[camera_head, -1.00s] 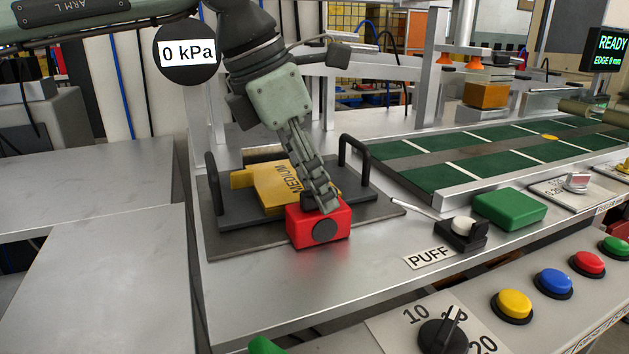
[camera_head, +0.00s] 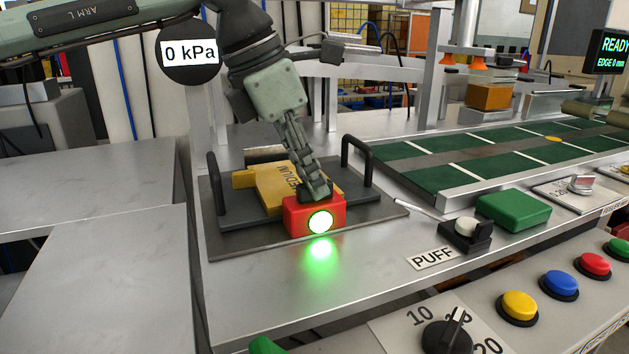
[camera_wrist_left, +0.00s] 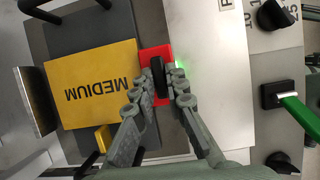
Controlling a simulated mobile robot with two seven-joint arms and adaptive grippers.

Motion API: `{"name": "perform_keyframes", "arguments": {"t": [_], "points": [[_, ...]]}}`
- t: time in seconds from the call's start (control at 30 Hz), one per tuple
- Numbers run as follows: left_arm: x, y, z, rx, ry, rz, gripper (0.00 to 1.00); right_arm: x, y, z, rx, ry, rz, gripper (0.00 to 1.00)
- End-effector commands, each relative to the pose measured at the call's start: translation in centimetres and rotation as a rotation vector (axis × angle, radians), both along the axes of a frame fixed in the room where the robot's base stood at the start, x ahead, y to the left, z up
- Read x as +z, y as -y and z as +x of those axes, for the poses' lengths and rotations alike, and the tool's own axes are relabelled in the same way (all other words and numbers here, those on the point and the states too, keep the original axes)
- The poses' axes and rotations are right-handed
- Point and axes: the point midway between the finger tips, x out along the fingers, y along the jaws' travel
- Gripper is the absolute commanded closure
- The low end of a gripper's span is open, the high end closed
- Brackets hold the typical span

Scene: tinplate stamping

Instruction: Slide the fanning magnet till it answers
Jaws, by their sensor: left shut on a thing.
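The fanning magnet is a red block (camera_head: 296,217) on the dark base plate at the front edge of the yellow stack marked MEDIUM (camera_head: 272,184). Its round front lamp (camera_head: 320,222) glows green and lights the metal bench before it. My left gripper (camera_head: 318,195) reaches down onto the block's top. In the left wrist view its fingers (camera_wrist_left: 167,92) are shut on a black knob (camera_wrist_left: 158,76) on the red block (camera_wrist_left: 146,56). The block lies against or very close to the yellow stack (camera_wrist_left: 92,84); contact is hard to judge. My right gripper is not in view.
Black upright handles (camera_head: 357,160) stand on both sides of the dark plate (camera_head: 390,211). A puff lever (camera_head: 466,231) and a green block (camera_head: 512,210) lie to the right. A gauge (camera_head: 188,52) reads 0 kPa. A display (camera_head: 612,50) reads READY.

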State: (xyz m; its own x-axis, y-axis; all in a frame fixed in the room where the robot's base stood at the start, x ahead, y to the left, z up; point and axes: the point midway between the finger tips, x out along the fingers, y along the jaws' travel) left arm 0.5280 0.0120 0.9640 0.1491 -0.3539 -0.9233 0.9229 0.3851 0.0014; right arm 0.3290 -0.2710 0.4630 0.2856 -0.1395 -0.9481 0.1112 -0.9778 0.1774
Motion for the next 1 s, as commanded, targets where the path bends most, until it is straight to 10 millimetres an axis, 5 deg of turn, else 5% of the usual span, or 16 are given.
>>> {"name": "perform_keyframes", "arguments": {"t": [0.07,0.1,0.27,0.67,1.0], "points": [[0.0,0.1,-0.2,-0.002,-0.003,0.0,1.0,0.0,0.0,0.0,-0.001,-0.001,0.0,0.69],[0.0,0.1,-0.2,-0.002,-0.003,0.0,0.84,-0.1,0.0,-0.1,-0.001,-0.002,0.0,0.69],[0.0,0.1,-0.2,-0.002,-0.004,0.001,0.66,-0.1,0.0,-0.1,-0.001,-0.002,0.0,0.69],[1.0,-0.3,-0.3,-0.001,-0.002,0.0,0.66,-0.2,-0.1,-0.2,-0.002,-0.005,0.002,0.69],[7.3,-2.7,-1.3,-0.001,-0.002,-0.002,0.66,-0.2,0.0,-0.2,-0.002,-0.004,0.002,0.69]]}}
